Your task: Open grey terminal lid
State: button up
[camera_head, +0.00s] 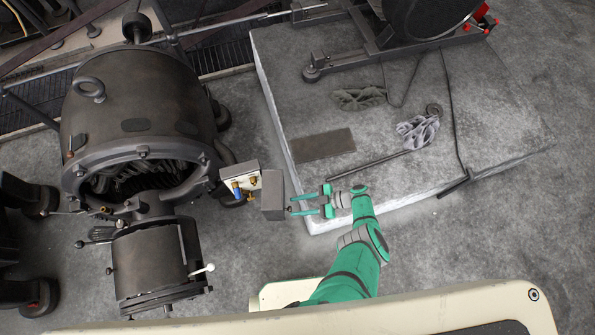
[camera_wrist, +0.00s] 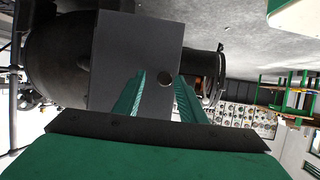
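The grey terminal lid (camera_head: 272,195) stands swung out at the right side of the terminal box (camera_head: 241,178), whose pale inside with brass and blue fittings is exposed. My gripper (camera_head: 292,205) is just right of the lid.
The large dark dynamo (camera_head: 140,95) stands left of the box, with a smaller cylinder (camera_head: 150,262) in front. A concrete plinth (camera_head: 300,110) behind my gripper carries a rod, a flat plate and grey parts. The floor right of the plinth is clear.

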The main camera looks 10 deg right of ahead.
jog(key=shift+d, duration=0.15)
jog(key=v, duration=1)
jog(key=shift+d+r, duration=0.2)
dwell(0.3)
